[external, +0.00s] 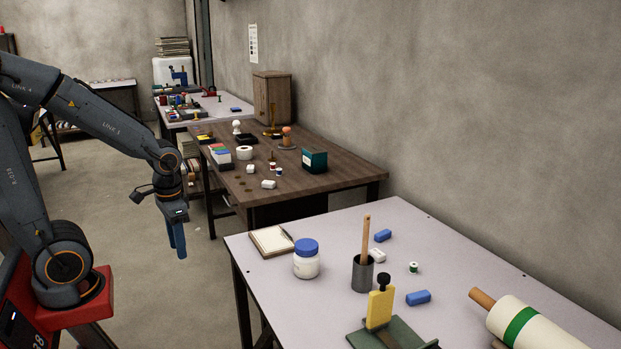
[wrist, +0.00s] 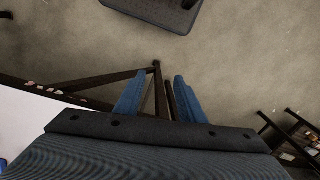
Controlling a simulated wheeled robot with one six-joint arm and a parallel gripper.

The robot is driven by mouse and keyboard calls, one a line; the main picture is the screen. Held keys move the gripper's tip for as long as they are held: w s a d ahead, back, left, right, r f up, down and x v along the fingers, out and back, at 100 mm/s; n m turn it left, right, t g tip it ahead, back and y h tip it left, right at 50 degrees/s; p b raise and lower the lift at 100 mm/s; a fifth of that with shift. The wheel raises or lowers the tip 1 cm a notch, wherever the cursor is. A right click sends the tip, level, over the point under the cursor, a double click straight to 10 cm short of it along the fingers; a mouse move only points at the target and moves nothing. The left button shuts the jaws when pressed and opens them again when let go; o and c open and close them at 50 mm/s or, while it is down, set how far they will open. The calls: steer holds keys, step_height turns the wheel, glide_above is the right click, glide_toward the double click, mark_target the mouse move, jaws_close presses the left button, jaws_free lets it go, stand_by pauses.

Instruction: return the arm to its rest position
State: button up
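My gripper (external: 178,250) hangs from the end of my arm at the left of the external view, with its blue fingers pointing down. It is in the air over the floor, left of the tables and apart from them. In the wrist view my gripper (wrist: 158,76) shows its two blue fingers with a clear gap and nothing held between them. My arm reaches out from its red base and bends down at the wrist. No cloth shows in either view.
A light table (external: 261,269) stands at the front right, holding a jar (external: 306,262), a cup with a stick (external: 362,275) and a roller (external: 530,328). A brown table (external: 340,178) with small items stands behind it. The concrete floor (external: 115,230) around my gripper is clear.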

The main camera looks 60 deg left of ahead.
steer(key=d+r+m+p, duration=0.2)
steer(key=d+r+p, duration=0.5)
steer(key=p, duration=0.8)
steer(key=shift+d+r+h, duration=0.3)
steer(key=shift+d+r, duration=0.05)
steer(key=shift+d, duration=0.3)
